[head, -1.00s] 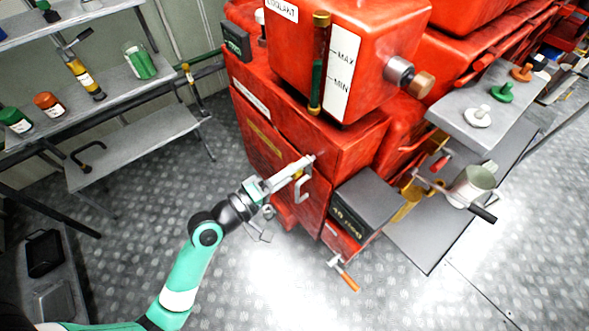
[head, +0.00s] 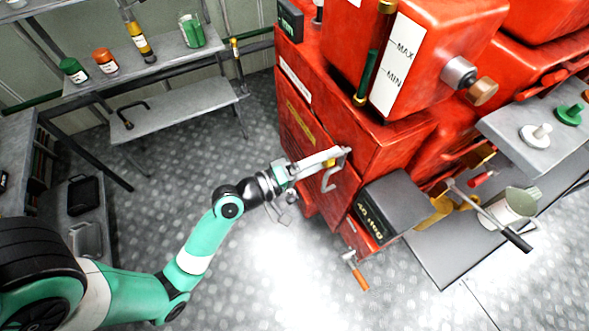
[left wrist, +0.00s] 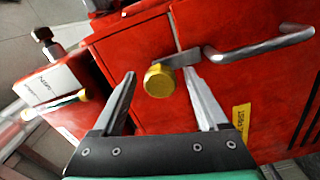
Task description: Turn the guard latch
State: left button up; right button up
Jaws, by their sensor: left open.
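The guard latch shows in the left wrist view as a round yellow knob (left wrist: 160,81) with a short grey bar (left wrist: 181,58) beside it, on a red panel. It is a small yellow spot in the head view (head: 330,163). My left gripper (left wrist: 160,80) is open, one finger on each side of the knob with visible gaps. How deep the knob sits between the fingertips is hard to tell. In the head view my left gripper (head: 318,163) is at the red cabinet front, partly covering the latch. My right gripper is not seen.
A grey bar handle (left wrist: 262,45) is close to the right of the latch. A dark box (head: 395,205) and an orange-handled tool (head: 355,272) are right of the arm. A shelf (head: 175,110) stands at the left. The floor around my arm is clear.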

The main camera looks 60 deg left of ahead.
pick_arm(q)
jog(key=s+b, duration=0.2)
jog(key=s, duration=0.8)
jog(key=shift+s+a, duration=0.25)
jog(key=shift+s, duration=0.15)
